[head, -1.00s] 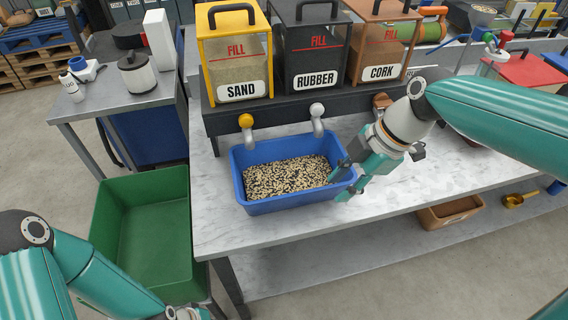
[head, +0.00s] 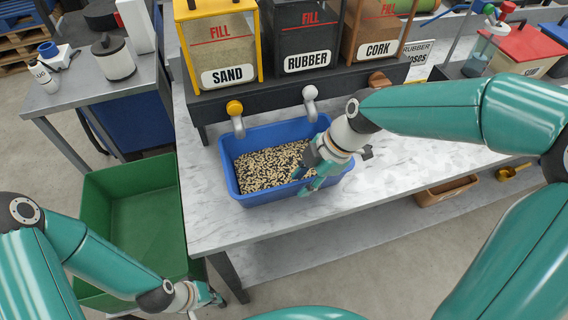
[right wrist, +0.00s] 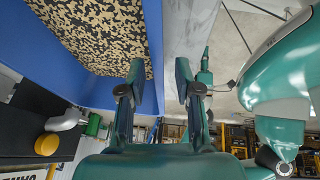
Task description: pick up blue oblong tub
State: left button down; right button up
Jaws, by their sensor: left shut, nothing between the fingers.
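The blue oblong tub (head: 262,196) stands on the marble-topped bench, below the dispenser taps. It holds a pale and dark granule mix (head: 268,167). My right gripper (head: 304,182) is at the tub's right end, with its fingers over the rim area in the head view. In the right wrist view its fingers (right wrist: 160,82) are apart, with the blue tub wall (right wrist: 100,88) on the left side. I cannot tell whether either finger touches the tub. My left gripper (head: 210,298) is shut and empty, low beside the green bin, away from the tub.
The sand (head: 222,45), rubber (head: 303,40) and cork (head: 372,30) dispensers stand behind the tub; two taps hang close to its back rim. A green bin (head: 130,215) is at the left. The marble bench (head: 400,166) is clear right of the tub.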

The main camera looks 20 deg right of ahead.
aim_at(284, 197)
jog(key=shift+w+p+x, duration=0.2)
jog(key=shift+p+x, duration=0.3)
jog(key=shift+x, duration=2.4)
jog(key=shift+a+r, duration=0.1)
jog(key=shift+r, duration=0.05)
grip_shut()
